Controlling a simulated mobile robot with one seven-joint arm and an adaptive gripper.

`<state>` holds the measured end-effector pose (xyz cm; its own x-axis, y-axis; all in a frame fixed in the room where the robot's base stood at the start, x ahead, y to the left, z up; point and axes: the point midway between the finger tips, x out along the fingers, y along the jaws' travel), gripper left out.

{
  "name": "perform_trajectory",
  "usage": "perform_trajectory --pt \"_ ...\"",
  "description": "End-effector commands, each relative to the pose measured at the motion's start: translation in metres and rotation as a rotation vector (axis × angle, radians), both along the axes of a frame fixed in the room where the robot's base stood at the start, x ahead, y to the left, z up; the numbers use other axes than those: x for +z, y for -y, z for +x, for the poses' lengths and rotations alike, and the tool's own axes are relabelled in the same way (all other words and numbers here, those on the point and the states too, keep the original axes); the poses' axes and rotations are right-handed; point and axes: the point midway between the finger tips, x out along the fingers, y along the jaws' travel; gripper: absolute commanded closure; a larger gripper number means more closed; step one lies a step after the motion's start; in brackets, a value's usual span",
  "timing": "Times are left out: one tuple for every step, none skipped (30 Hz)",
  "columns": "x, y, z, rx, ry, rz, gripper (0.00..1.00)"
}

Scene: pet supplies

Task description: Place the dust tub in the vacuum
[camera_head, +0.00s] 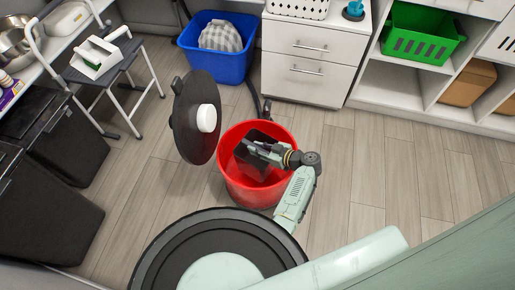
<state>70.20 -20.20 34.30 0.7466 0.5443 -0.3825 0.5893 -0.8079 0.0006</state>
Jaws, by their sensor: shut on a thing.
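The vacuum is a red, round, open-topped drum (262,196) standing on the floor in the middle of the head view. Its black round lid (185,122), with a white round part on it, stands tilted up at the drum's left side. My gripper (251,150) is over the drum's opening, reaching in from the right. It is shut on a dark tub (262,166), which appears to be the dust tub. The tub is within the drum's outline and looks partly inside the opening. The arm covers the right rim, and the tub's underside is hidden.
A dark hose (255,97) runs behind the drum towards a white drawer cabinet (313,62). A blue bin (218,62) with a checked cloth stands behind. A grey step stool (107,82) and black bins (55,140) are left. The floor at right is clear.

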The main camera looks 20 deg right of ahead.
Motion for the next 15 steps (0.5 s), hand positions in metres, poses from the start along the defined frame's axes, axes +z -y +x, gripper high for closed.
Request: perform_trajectory --pt "-0.0011 0.0004 0.0004 -0.001 0.001 0.0 1.0" --pt "-0.0015 0.0004 0.0003 -0.001 0.001 0.0 1.0" --pt "-0.0014 0.0004 0.0003 -0.001 0.002 0.0 1.0" --pt "-0.0012 0.0002 0.0003 -0.001 0.002 0.0 1.0" --pt "-0.0012 0.0002 0.0003 -0.001 0.002 0.0 1.0" --pt "-0.0012 0.0002 0.0004 -0.001 0.002 0.0 1.0" --pt "-0.0012 0.0002 0.0003 -0.001 0.002 0.0 1.0" --pt "-0.0016 0.0002 0.0003 -0.001 0.002 0.0 1.0" --pt "-0.0026 0.0001 0.0004 -0.001 0.002 0.0 1.0" --pt "-0.0037 0.0 0.0003 -0.001 0.002 0.0 1.0" --pt "-0.0046 0.0 0.0003 0.0 0.001 0.0 1.0" --pt "-0.0055 0.0 0.0004 0.0 0.001 0.0 1.0" --pt "-0.0061 0.0 0.0004 0.0 0.001 0.0 1.0" --pt "-0.0066 0.0 0.0004 0.001 0.002 -0.001 1.0" --pt "-0.0074 -0.0001 0.0004 0.001 0.002 -0.001 1.0"
